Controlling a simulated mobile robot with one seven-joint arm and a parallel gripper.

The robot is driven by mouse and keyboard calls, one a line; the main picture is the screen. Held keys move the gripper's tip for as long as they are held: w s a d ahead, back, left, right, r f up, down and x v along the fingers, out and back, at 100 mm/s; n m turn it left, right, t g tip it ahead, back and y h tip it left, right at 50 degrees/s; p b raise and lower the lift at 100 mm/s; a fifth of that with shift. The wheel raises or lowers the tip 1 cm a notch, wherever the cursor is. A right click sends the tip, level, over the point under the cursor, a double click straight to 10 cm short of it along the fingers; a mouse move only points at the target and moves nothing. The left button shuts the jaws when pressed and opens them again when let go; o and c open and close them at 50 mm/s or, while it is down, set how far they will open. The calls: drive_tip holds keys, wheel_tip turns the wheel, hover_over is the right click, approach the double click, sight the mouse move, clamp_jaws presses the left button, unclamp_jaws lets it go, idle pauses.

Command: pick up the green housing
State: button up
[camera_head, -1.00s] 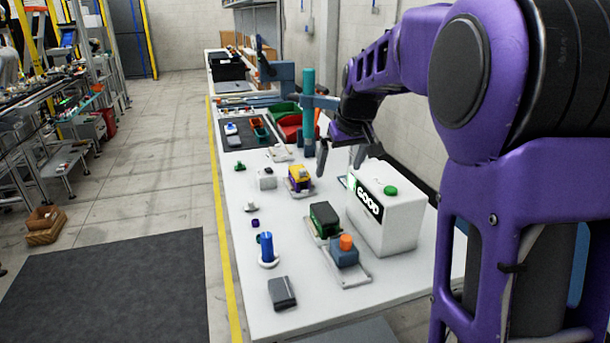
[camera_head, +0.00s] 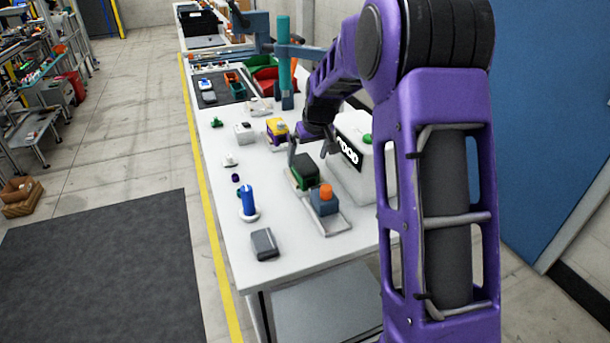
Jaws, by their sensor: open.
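The green housing (camera_head: 306,177) is a dark block with a black top and green sides. It sits on a light pallet fixture (camera_head: 333,225), just behind a blue-grey block with an orange top (camera_head: 323,203). My gripper (camera_head: 309,150) is open and empty, with its fingers pointing down just beyond and above the housing, apart from it as far as I can see. One finger shows clearly at the left; the other is partly lost against the white box.
A yellow and purple block (camera_head: 277,130) is behind. A blue cylinder (camera_head: 248,200) and a grey box (camera_head: 264,244) stand at the left front of the table.

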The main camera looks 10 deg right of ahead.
sight(306, 165)
drive_tip(key=x, duration=0.4)
drive_tip(key=shift+s+f, duration=0.1)
drive_tip(key=shift+s, duration=0.1)
clamp_jaws()
